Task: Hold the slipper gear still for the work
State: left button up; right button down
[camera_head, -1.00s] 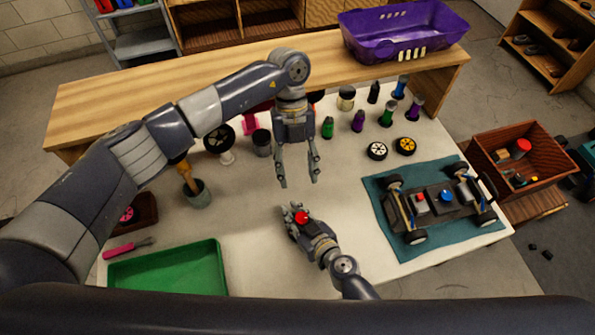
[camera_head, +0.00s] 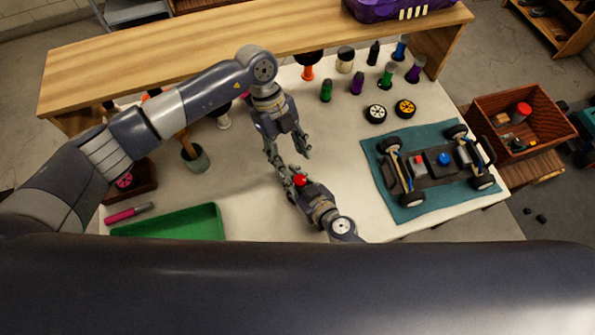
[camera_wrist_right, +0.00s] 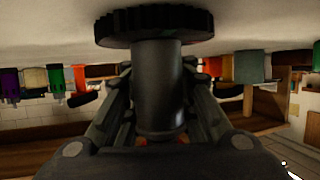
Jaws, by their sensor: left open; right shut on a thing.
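The slipper gear (camera_wrist_right: 155,24) shows in the right wrist view as a dark toothed disc on a grey cylindrical hub (camera_wrist_right: 157,85). My right gripper (camera_wrist_right: 158,105) is shut on the hub, a finger on either side. In the head view my right gripper (camera_head: 292,178) is over the middle of the table with a red round part on it; the gear itself cannot be made out there. My left gripper (camera_head: 287,157) is open and empty, just beyond the right one, fingers pointing down towards it. Whether the two touch is not clear.
An RC car chassis (camera_head: 438,165) sits on a teal mat (camera_head: 408,208) at right. A green tray (camera_head: 170,225) and a screwdriver (camera_head: 128,213) lie at front left. Several bottles and two wheels (camera_head: 376,114) stand behind. A cup (camera_head: 195,160) stands left. Table between gripper and mat is clear.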

aim_at(299, 178)
pick_arm(q)
jog(key=x, duration=0.7)
jog(key=c, duration=1)
